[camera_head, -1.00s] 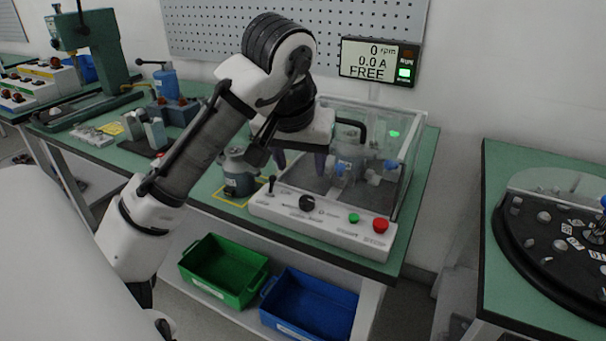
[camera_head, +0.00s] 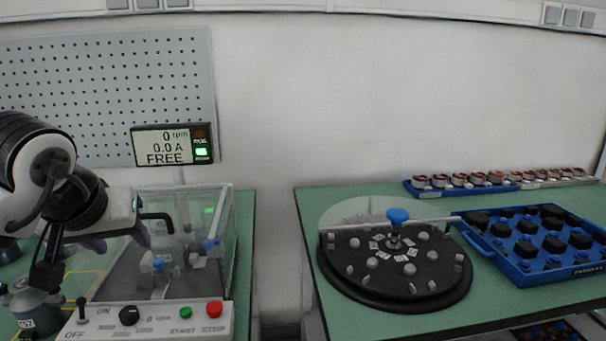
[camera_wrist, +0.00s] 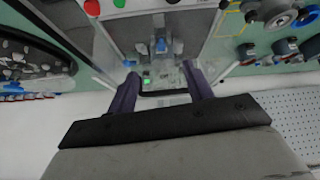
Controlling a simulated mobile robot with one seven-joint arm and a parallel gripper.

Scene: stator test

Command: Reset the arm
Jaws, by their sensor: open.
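My arm reaches in from the left edge of the head view, bent, with a black-and-white wrist. My gripper (camera_head: 120,240) hangs over the test box (camera_head: 215,292), a clear-walled station with a control panel; its fingertips are partly hidden in this view. In the wrist view my gripper (camera_wrist: 160,82) shows two dark purple fingers spread wide apart, with nothing between them but the box's black handle and the box behind. Inside the box a clamp fixture with blue knobs (camera_head: 211,244) is visible, and it also shows in the wrist view (camera_wrist: 161,45).
The panel has a green START button (camera_head: 186,313) and a red STOP button (camera_head: 215,309). A display (camera_head: 172,145) reads 0 rpm, 0.0 A, FREE. On the right table are a round black turntable (camera_head: 345,285) and a blue tray (camera_head: 487,246). A gap separates the tables.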

